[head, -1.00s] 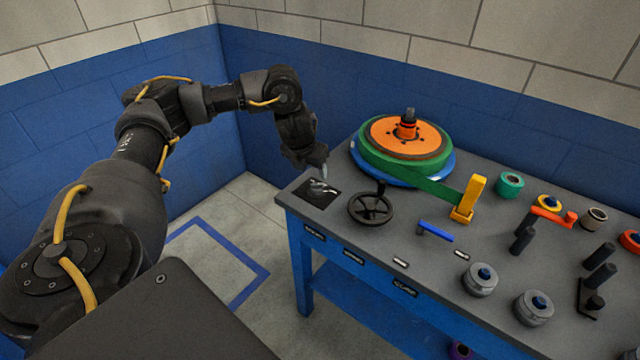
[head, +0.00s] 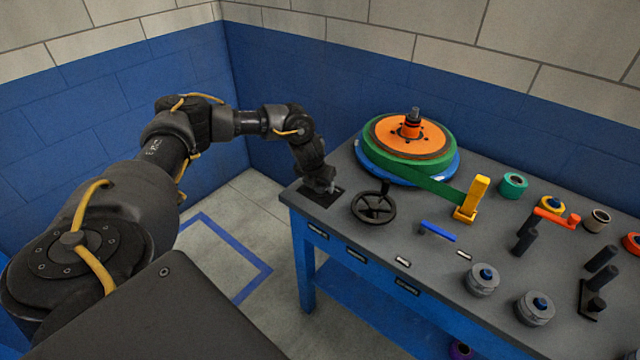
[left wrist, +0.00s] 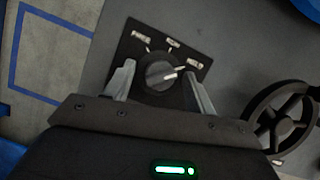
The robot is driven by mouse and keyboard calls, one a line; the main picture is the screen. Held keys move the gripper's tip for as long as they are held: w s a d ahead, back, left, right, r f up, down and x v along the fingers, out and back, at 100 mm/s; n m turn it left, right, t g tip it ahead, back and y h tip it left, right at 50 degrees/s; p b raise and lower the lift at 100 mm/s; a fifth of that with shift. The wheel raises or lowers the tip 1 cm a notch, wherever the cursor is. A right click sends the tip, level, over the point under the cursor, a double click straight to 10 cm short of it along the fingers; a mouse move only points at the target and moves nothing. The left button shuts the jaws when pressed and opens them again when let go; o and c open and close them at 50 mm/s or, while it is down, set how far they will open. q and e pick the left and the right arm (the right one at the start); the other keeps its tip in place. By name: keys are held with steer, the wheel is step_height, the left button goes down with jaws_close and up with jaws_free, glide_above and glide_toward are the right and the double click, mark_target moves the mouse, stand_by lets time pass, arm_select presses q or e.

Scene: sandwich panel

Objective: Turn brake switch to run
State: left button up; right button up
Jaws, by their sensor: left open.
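The brake switch is a round dark knob (left wrist: 158,74) with a light pointer mark, on a black plate (left wrist: 130,52) with several small white labels. The pointer is turned to the right, roughly toward the rightmost label (left wrist: 196,62); the label text is too blurred to read surely. My left gripper (left wrist: 157,84) is open, with one finger on each side of the knob; I cannot tell whether they touch it. In the head view my left gripper (head: 323,187) is down over the plate at the bench's left corner and hides the knob. My right gripper is not in view.
A black handwheel (head: 374,207) stands just right of the plate, also in the left wrist view (left wrist: 283,115). Behind it is an orange and green drum (head: 408,145) with a green band to a yellow lever (head: 472,199). A blue-handled lever (head: 438,231) and several knobs fill the right.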

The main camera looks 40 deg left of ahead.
arm_select(q)
steer(key=c, duration=1)
steer(key=shift+o, duration=0.2)
steer(key=shift+d+r+n+y+p, duration=0.1)
steer(key=shift+r+n+y+p, duration=0.15)
steer(key=shift+n+p, duration=0.6)
steer(key=n+p, duration=0.2)
steer(key=n+g+y+p, duration=0.1)
steer(key=n+p, duration=0.1)
steer(key=shift+d+y+p, duration=0.1)
steer(key=shift+y+p, duration=0.15)
steer(key=shift+p, duration=0.1)
steer(key=n+p, duration=0.2)
steer(key=shift+w+n+g+y, duration=0.15)
steer(key=shift+n+g+y, duration=0.15)
steer(key=shift+n+g, duration=0.1)
steer(key=shift+f+n+p, duration=0.15)
steer(key=shift+n+p, duration=0.5)
steer(key=shift+y, duration=0.3)
steer(key=o, duration=1)
steer(key=shift+c, duration=0.2)
